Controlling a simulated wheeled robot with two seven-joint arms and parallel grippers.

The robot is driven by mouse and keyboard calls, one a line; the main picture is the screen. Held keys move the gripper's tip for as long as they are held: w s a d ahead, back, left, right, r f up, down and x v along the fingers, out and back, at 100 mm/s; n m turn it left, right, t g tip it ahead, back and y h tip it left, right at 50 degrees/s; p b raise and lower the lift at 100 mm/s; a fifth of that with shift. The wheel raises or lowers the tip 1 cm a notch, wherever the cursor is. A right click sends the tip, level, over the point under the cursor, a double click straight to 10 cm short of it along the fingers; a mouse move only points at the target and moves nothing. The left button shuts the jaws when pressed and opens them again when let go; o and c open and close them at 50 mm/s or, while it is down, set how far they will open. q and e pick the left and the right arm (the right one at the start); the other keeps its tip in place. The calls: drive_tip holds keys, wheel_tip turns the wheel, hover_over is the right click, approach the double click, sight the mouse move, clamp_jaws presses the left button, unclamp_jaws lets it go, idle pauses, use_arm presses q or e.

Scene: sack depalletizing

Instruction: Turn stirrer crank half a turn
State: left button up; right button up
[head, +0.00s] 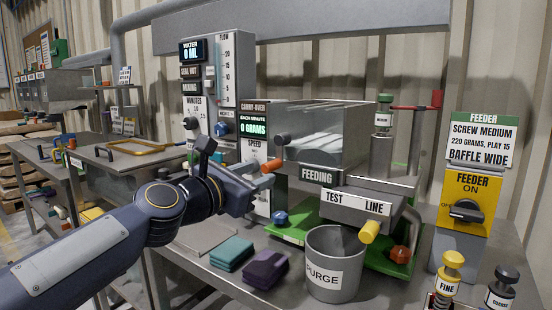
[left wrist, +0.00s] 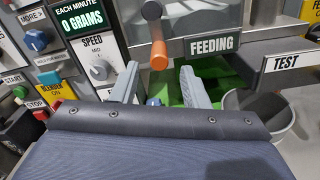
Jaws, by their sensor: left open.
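The stirrer crank has an orange grip (head: 272,166) and a dark round end piece (head: 283,138) on the front of the clear-walled hopper. In the left wrist view the orange grip (left wrist: 159,56) hangs at the bottom of a metal crank arm, below the dark piece (left wrist: 151,10). My left gripper (head: 260,185) is open and empty, just below and beside the orange grip. Its two grey fingers (left wrist: 158,84) point at the grip, which shows between and a little above the fingertips. I cannot tell whether they touch it. My right gripper is not in view.
The clear hopper (head: 325,125) stands over a green base (head: 290,235). A grey PURGE bucket (head: 333,280) stands at the front, with teal (head: 232,253) and purple (head: 266,270) cloths beside it. A control panel (head: 222,70) rises behind my left gripper.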

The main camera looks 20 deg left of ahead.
sight(275, 166)
use_arm(q)
drive_tip(key=shift+w+d+r, duration=0.15)
drive_tip(key=shift+w, duration=0.3)
drive_tip(key=p+x, duration=0.1)
drive_tip(key=x, duration=0.5)
drive_tip(key=shift+w+d, duration=0.1)
drive_tip(key=shift+w, duration=0.15)
clamp_jaws()
